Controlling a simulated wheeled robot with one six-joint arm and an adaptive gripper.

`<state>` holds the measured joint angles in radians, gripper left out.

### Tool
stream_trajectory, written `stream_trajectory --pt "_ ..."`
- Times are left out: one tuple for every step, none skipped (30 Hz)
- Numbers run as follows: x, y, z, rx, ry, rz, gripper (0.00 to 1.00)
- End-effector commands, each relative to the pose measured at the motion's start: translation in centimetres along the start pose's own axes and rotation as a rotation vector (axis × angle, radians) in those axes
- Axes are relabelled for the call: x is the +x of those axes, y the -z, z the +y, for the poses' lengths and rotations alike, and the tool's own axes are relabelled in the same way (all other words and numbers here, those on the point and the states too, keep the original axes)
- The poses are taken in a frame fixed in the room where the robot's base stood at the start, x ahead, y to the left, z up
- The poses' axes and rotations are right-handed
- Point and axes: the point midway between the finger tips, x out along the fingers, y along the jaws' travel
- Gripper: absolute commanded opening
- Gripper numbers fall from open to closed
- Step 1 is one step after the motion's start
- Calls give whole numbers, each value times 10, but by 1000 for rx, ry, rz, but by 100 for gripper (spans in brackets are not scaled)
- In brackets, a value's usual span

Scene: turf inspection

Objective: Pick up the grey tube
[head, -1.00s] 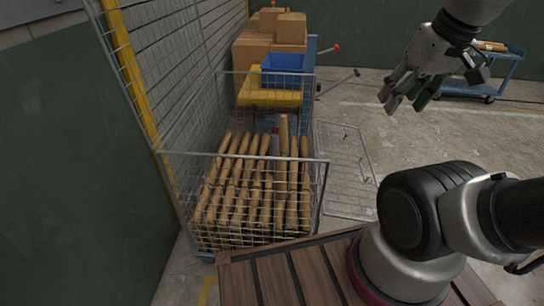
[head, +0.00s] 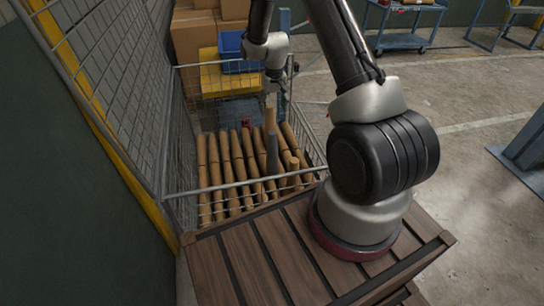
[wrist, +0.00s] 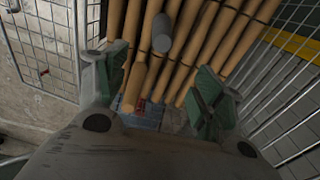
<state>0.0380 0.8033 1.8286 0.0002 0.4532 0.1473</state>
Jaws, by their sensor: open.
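The grey tube (head: 272,153) stands among brown tubes (head: 226,170) in a wire cage (head: 245,184), rising a little above most of them. In the wrist view, the round end of the grey tube (wrist: 162,36) shows beyond the fingers, among the brown tubes (wrist: 203,50). My gripper (wrist: 160,85) is open and empty, with its green-padded fingers spread apart. In the head view, my gripper (head: 274,76) hangs over the far part of the cage, above and behind the grey tube, not touching it. Its fingertips are small and partly unclear there.
Wire mesh panels (head: 125,95) stand along the left. Cardboard boxes (head: 195,45), a yellow bin (head: 212,75) and a blue bin (head: 232,48) are behind the cage. A blue cart (head: 405,35) stands at the back right. The concrete floor at the right is mostly clear.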

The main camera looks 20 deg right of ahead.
Motion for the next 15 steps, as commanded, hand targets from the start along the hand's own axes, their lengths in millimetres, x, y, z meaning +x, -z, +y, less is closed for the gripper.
stream_trajectory --pt "35 -2 1 8 -4 -22 68" --pt "52 -2 2 12 -5 -29 68" --pt "70 -3 2 17 -6 -36 68" --pt "82 -3 3 20 -6 -40 68" --pt "92 -5 3 23 -7 -45 68" --pt "103 -6 4 25 -8 -48 68" --pt "109 -6 4 27 -8 -50 68" --pt "114 -7 4 28 -9 -52 68" --pt "119 -8 4 29 -9 -53 68" --pt "123 -8 4 30 -9 -54 68" --pt "127 -9 4 30 -9 -56 68" --pt "132 -9 4 30 -9 -56 68" --pt "136 -9 4 30 -9 -57 68" --pt "140 -10 4 30 -10 -57 68" --pt "145 -10 4 30 -10 -57 68"
